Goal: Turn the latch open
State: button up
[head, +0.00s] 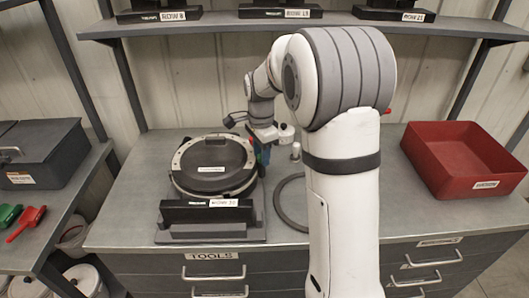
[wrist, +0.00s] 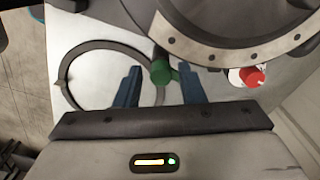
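The seed meter (head: 213,165) is a round black-and-white housing on a grey base on the workbench, in the head view. Its pale bolted rim (wrist: 215,45) shows at the top of the wrist view. A green knob, apparently the latch (wrist: 161,73), sticks out beside the rim. My gripper (wrist: 160,70) has two blue fingers, spread apart, one each side of the green knob with gaps visible. In the head view my gripper (head: 262,150) is at the housing's right side, partly hidden by my arm. I cannot tell the fingers' depth against the knob.
A dark ring (head: 283,208) lies on the bench right of the meter; the wrist view shows it too (wrist: 68,60). A red-topped white part (wrist: 253,76) is near the rim. A red bin (head: 462,160) stands at right, a grey box (head: 42,155) at left.

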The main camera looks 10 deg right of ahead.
jog(key=shift+o, duration=0.5)
jog(key=shift+r, duration=0.1)
notch_tip(320, 180, up, 8)
jog(key=shift+f+b, duration=0.2)
jog(key=shift+b, duration=0.15)
jog(key=shift+s+r, duration=0.15)
jog(key=shift+s, duration=0.2)
jog(key=s+f+n+t, duration=0.2)
jog(key=s+n, duration=1.3)
jog(key=s, duration=1)
jog(key=shift+s+f+t, duration=0.3)
jog(key=shift+s+t, duration=0.05)
jog(key=shift+t, duration=0.15)
